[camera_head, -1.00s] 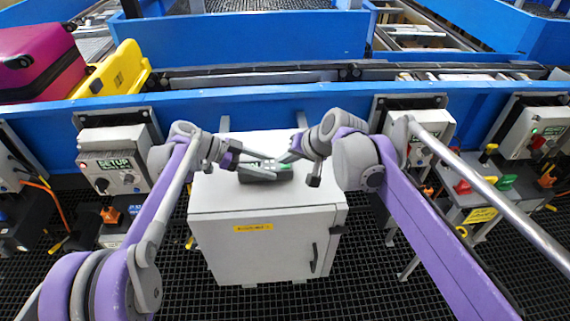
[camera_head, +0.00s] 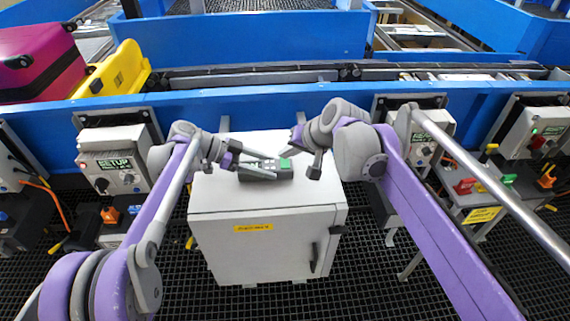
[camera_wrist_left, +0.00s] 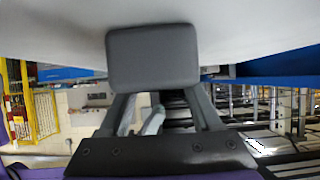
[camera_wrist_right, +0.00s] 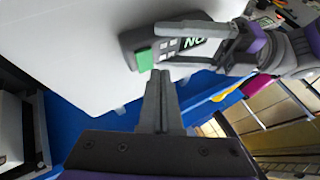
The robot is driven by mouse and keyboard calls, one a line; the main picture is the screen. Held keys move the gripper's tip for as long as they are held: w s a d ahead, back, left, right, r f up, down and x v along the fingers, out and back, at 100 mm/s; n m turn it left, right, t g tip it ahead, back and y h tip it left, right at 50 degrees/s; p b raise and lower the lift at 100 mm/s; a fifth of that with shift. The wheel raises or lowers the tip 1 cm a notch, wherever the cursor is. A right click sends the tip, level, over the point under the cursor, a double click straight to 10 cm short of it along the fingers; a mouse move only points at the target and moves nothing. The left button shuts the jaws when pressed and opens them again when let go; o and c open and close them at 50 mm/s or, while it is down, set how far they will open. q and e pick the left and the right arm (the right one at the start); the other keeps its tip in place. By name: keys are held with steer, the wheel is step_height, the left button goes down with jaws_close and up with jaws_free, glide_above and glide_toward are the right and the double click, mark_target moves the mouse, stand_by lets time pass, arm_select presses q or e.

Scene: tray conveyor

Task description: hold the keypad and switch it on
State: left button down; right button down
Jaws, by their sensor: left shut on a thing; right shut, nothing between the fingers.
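The keypad (camera_head: 266,176) is dark grey with a green key (camera_head: 285,164) at its right end. It is at the top of the pale cabinet; whether it touches the top is unclear. My left gripper (camera_head: 268,162) is shut on it from the left. The left wrist view shows the keypad's plain grey face (camera_wrist_left: 152,55) between the fingers.
The cabinet (camera_head: 262,225) stands below both grippers. A blue conveyor side (camera_head: 240,112) runs behind it. Control boxes (camera_head: 115,165) flank it on the left, and a box with red and green switches (camera_head: 480,187) is at right. A yellow tray (camera_head: 118,72) and magenta case (camera_head: 40,60) lie back left.

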mark_target(287, 165)
steer(key=shift+w+r, duration=0.15)
steer(key=shift+r, duration=1)
steer(key=shift+w+r, duration=0.15)
steer(key=shift+r, duration=0.95)
arm_select(q)
jaws_free()
